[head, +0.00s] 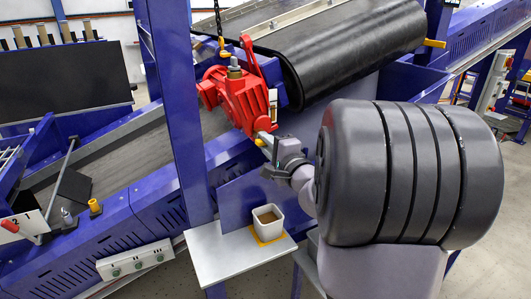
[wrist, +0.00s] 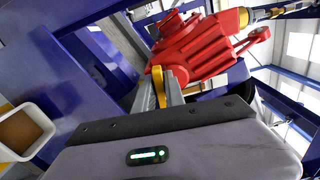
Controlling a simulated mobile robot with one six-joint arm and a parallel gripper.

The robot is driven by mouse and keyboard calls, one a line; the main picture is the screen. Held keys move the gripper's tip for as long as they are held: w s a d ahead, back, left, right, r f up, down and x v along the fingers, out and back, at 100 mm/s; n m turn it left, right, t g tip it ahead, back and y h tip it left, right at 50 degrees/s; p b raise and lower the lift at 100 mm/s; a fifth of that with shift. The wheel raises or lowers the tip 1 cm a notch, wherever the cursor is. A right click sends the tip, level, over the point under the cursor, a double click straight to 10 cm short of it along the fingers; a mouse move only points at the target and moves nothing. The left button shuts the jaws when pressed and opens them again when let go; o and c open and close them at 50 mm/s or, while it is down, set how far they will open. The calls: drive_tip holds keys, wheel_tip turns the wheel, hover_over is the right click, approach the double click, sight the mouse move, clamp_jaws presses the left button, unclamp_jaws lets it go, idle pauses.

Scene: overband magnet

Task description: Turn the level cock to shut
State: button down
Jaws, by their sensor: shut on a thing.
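The level cock shows as a small yellow lever (head: 260,142) at the lower end of the red gear unit (head: 240,97). In the wrist view the yellow piece (wrist: 157,80) sits at my fingertips, just below the red housing (wrist: 200,50). My gripper (head: 267,141) reaches in from the right, and its two grey fingers (wrist: 163,90) are closed on the yellow lever. The fingers partly cover the lever, so its exact angle is hard to tell.
A white tub (head: 268,221) of brown liquid stands on a grey shelf (head: 212,262) below the gripper. A blue post (head: 178,110) rises left of the gear unit. A black belt drum (head: 345,52) lies behind. A switch box (head: 135,259) is at lower left.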

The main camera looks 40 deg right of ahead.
drive_tip(key=shift+f+n+b, duration=0.1)
drive_tip(key=shift+n+b, duration=0.4)
drive_tip(key=shift+b, duration=0.1)
drive_tip(key=c, duration=1.5)
unclamp_jaws()
